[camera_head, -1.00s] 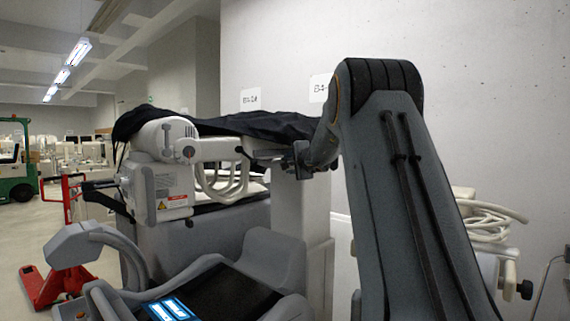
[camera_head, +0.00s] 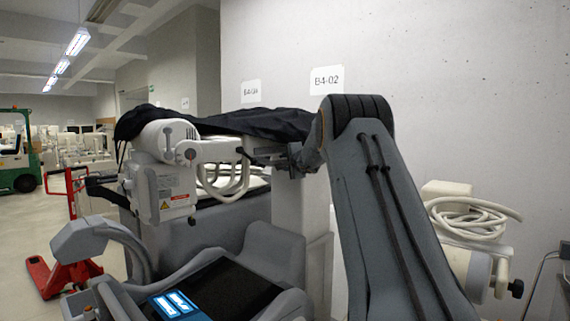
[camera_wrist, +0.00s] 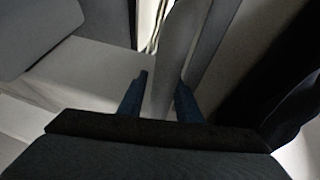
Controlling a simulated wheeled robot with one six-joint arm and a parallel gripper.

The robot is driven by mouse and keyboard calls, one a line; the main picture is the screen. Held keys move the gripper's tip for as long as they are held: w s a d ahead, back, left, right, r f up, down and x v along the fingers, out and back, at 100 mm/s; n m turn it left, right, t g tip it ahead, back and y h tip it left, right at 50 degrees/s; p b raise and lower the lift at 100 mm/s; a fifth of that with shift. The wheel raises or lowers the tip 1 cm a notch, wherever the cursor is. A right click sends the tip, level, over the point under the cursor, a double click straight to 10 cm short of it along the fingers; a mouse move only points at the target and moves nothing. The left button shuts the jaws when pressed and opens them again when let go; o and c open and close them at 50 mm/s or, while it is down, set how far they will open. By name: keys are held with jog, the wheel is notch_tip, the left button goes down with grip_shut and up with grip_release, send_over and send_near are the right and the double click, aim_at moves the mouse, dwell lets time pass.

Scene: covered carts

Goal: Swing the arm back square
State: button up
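My arm rises from the lower right of the head view, bends at a dark ribbed elbow, and reaches left to my gripper (camera_head: 287,157). The gripper is small and dark there, close against the covered cart (camera_head: 225,230) in that view; I cannot tell whether it touches. In the wrist view two blue fingers (camera_wrist: 161,80) stand apart with a gap between them, and nothing is seen held. Grey and white surfaces lie beyond the fingers. A black cover (camera_head: 245,123) is draped over the top of the cart.
A white machine with coiled hoses (camera_head: 470,222) stands at right by the concrete wall (camera_head: 450,90). A red pallet jack (camera_head: 62,275) and a green forklift (camera_head: 22,165) stand at left. Some open floor (camera_head: 25,230) shows at left.

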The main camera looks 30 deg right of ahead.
grip_shut()
